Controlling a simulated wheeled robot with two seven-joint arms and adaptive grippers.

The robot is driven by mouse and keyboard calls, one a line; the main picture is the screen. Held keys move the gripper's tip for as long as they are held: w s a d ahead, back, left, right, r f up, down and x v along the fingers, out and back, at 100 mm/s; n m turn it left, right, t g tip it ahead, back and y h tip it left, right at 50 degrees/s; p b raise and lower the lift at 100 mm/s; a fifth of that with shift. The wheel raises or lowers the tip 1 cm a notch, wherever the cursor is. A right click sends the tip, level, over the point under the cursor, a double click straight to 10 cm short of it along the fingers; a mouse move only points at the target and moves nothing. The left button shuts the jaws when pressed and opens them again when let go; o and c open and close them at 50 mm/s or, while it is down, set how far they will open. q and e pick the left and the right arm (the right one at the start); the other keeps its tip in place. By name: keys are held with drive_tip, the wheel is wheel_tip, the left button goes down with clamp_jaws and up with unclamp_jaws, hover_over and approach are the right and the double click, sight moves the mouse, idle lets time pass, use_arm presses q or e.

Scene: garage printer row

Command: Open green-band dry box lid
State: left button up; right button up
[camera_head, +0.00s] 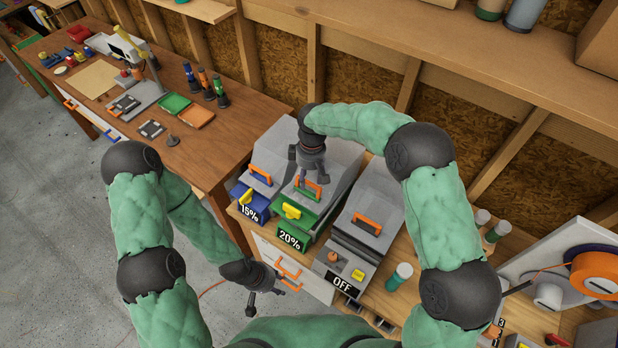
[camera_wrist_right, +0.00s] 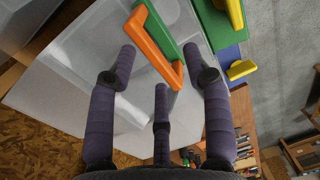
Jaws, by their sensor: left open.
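The green-band dry box (camera_head: 292,237) is the middle of three boxes and carries a "20%" label, a yellow latch (camera_head: 292,211) and a grey lid (camera_head: 336,165) that lies shut. Its orange lid handle (camera_head: 309,187) is right below my right gripper (camera_head: 309,172). In the right wrist view the orange handle (camera_wrist_right: 157,46) lies between the spread fingers of my right gripper (camera_wrist_right: 163,78), which look open; I cannot tell if they touch it. My left gripper (camera_head: 262,303) is open and empty, low beside the cabinet front.
The blue-band "15%" box (camera_head: 251,202) stands close on the left, and the "OFF" box (camera_head: 358,229) on the right. An orange drawer handle (camera_head: 288,274) is near my left gripper. A shelf (camera_head: 480,55) overhangs behind. A wooden desk (camera_head: 200,145) stands at left.

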drive_tip(key=shift+s+a+r+p, duration=0.1)
drive_tip(key=shift+r+p, duration=0.1)
drive_tip(key=shift+r, duration=0.3)
drive_tip(key=shift+s+a+r+p, duration=0.1)
drive_tip(key=shift+r+p, duration=0.1)
drive_tip(key=shift+r, duration=0.3)
drive_tip(key=shift+w+d+r+p, duration=0.3)
drive_tip(key=shift+r+p, duration=0.15)
drive_tip(key=shift+r, duration=0.2)
drive_tip(key=shift+w+d+r+p, duration=0.2)
drive_tip(key=shift+r+p, duration=0.5)
drive_tip(key=shift+r, duration=0.55)
drive_tip(key=shift+w+d+r+p, duration=0.15)
drive_tip(key=shift+r+p, duration=0.5)
drive_tip(key=shift+r, duration=0.55)
drive_tip(key=shift+a, duration=0.1)
